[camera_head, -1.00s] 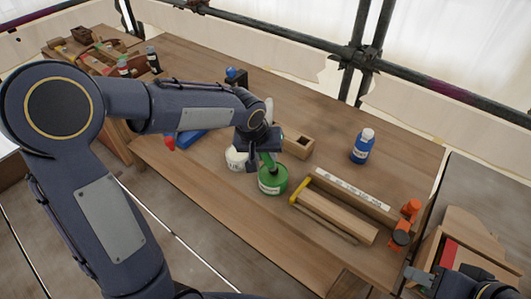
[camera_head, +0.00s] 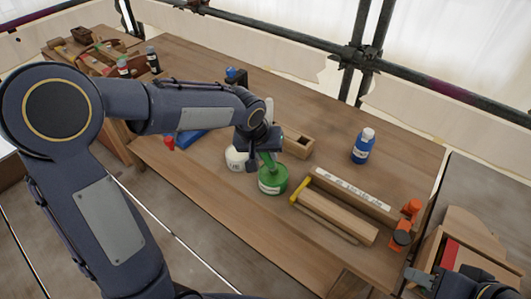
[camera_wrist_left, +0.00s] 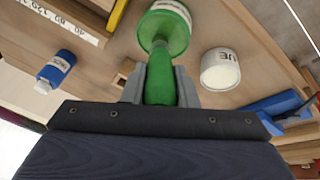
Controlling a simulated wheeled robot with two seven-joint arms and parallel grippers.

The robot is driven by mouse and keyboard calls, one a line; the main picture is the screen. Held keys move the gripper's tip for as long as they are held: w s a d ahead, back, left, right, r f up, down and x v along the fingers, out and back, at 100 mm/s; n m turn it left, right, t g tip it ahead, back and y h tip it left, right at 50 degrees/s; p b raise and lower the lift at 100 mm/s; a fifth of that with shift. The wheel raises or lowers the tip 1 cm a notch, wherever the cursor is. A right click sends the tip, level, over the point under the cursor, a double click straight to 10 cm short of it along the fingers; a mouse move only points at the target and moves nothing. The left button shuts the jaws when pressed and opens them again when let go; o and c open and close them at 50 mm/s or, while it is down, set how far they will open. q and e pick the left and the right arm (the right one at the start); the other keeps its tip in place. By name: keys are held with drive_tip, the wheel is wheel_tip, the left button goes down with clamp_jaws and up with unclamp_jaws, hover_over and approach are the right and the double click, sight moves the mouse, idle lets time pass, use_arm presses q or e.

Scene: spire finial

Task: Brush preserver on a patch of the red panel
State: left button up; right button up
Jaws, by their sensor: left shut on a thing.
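A green labelled container (camera_head: 272,181) stands on the wooden bench, near its front edge. My left gripper (camera_head: 264,152) is above it, shut on its green upright neck or handle. In the left wrist view, the green neck or handle (camera_wrist_left: 160,85) is between the two grey fingers, with the labelled green body (camera_wrist_left: 165,28) beyond. I cannot tell whether it is one piece with the container or a separate brush. A red panel (camera_head: 450,253) shows in a wooden piece at lower right. My right gripper (camera_head: 419,277) is close to its left; its jaw opening is unclear.
A white pot (camera_head: 236,158) stands close left of the green container. A small wooden box (camera_head: 298,146), a blue bottle (camera_head: 363,147) and a wooden tray with a yellow end (camera_head: 345,208) are nearby. The back middle is clear.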

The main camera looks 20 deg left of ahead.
idle(0.4)
use_arm(q)
drive_tip(key=shift+r+p, duration=2.4)
drive_tip(key=shift+r, duration=1.1)
